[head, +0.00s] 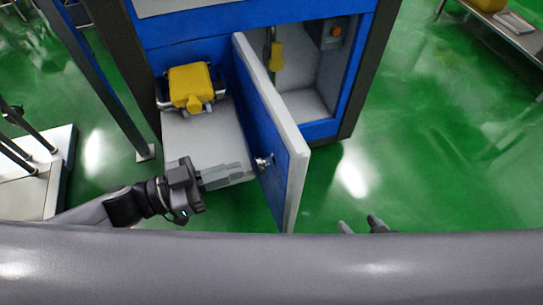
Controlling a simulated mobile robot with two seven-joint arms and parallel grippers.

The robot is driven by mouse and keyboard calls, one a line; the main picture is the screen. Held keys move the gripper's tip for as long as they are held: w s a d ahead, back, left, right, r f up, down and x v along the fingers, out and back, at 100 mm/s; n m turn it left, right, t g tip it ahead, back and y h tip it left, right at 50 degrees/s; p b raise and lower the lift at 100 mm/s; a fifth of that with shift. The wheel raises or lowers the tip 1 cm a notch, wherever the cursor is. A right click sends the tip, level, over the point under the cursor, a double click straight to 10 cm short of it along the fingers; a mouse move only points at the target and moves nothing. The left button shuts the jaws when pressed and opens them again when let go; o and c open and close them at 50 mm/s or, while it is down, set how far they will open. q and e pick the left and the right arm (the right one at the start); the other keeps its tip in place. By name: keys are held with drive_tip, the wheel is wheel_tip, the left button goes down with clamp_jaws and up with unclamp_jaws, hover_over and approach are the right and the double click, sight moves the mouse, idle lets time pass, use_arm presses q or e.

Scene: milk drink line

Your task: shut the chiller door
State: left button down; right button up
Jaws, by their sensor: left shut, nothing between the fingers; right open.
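The chiller door (275,120) is a panel with a blue face and a pale edge. It stands swung out from the blue chiller cabinet (220,32), whose pale interior (301,103) shows to its right. A small metal knob (264,162) sits on the door's blue outer face. My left gripper (252,172) is shut and empty, its tips at the door's outer face close to the knob; I cannot tell whether they touch. My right gripper (362,226) shows only its open fingertips above the grey bar at the bottom; the rest is hidden.
A yellow case (190,86) sits on a pale shelf (200,135) left of the door. Inside the chiller are a yellow item (277,57) and an orange button (336,31). A dark blue post (98,75) stands at left.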

sight(287, 154)
use_arm(q)
drive_tip(key=x, duration=0.8)
drive_tip(key=shift+w+d, duration=0.15)
drive_tip(key=shift+d, duration=0.2)
